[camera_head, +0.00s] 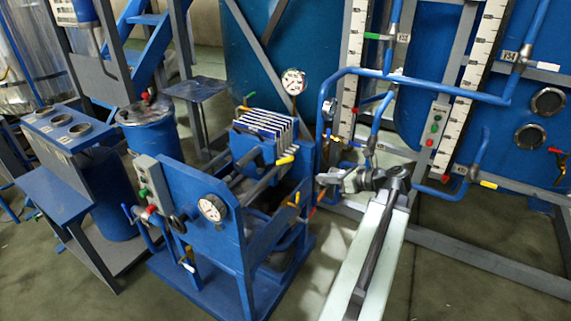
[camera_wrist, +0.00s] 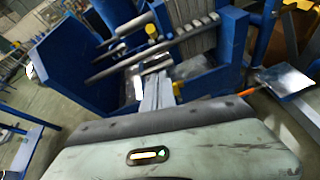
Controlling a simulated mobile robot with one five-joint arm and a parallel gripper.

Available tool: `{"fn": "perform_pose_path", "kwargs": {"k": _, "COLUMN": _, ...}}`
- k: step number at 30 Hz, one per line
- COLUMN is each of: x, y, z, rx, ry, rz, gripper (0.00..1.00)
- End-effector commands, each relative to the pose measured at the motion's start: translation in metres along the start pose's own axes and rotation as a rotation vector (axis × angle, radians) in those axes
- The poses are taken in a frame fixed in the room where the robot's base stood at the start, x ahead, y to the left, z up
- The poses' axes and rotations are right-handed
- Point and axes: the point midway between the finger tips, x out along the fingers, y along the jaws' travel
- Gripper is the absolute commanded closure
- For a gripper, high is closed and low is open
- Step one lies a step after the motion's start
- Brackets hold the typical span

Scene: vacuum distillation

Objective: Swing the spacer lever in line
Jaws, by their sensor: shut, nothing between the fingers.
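The blue filter press (camera_head: 225,215) stands left of my arm with a pack of pale plates (camera_head: 268,127) at its far end. A yellow-tipped handle (camera_head: 285,160) sits by the plates, and another yellow tip (camera_head: 297,198) shows lower on the near side. I cannot tell for sure which is the spacer lever. My gripper (camera_head: 325,180) is just right of the press, apart from both tips in the head view. In the wrist view its fingers (camera_wrist: 155,85) are shut and empty, pointing at the press, with a yellow piece (camera_wrist: 177,88) close beside or behind them; contact is unclear.
Grey rails (camera_wrist: 120,63) cross the press. A thin orange rod (camera_wrist: 247,92) and a flat metal plate (camera_wrist: 285,80) show right of the fingers. Blue pipes (camera_head: 440,83) and a tank (camera_head: 525,130) stand behind my arm. Bare floor (camera_head: 450,285) lies to the right.

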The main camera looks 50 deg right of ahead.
Motion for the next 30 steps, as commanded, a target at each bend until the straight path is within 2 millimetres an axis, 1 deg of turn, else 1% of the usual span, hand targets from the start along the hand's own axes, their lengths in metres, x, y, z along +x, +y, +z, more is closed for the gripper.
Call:
{"fn": "perform_pose_path", "kwargs": {"k": 4, "x": 0.007, "y": 0.001, "z": -0.001, "rx": -0.002, "ry": 0.001, "rz": 0.004, "gripper": 1.00}}
{"fn": "perform_pose_path", "kwargs": {"k": 8, "x": 0.027, "y": 0.001, "z": -0.002, "rx": -0.003, "ry": 0.001, "rz": 0.006, "gripper": 1.00}}
{"fn": "perform_pose_path", "kwargs": {"k": 15, "x": 0.081, "y": 0.002, "z": -0.003, "rx": -0.004, "ry": 0.002, "rz": 0.008, "gripper": 1.00}}
{"fn": "perform_pose_path", "kwargs": {"k": 19, "x": 0.108, "y": 0.001, "z": -0.003, "rx": -0.004, "ry": 0.002, "rz": 0.007, "gripper": 1.00}}
{"fn": "perform_pose_path", "kwargs": {"k": 21, "x": 0.105, "y": 0.003, "z": 0.022, "rx": -0.003, "ry": 0.002, "rz": 0.007, "gripper": 1.00}}
{"fn": "perform_pose_path", "kwargs": {"k": 22, "x": 0.106, "y": 0.003, "z": 0.026, "rx": -0.003, "ry": 0.002, "rz": 0.007, "gripper": 1.00}}
{"fn": "perform_pose_path", "kwargs": {"k": 25, "x": 0.109, "y": 0.003, "z": 0.036, "rx": -0.003, "ry": 0.001, "rz": 0.006, "gripper": 1.00}}
{"fn": "perform_pose_path", "kwargs": {"k": 30, "x": 0.113, "y": 0.003, "z": 0.041, "rx": -0.002, "ry": 0.002, "rz": 0.006, "gripper": 1.00}}
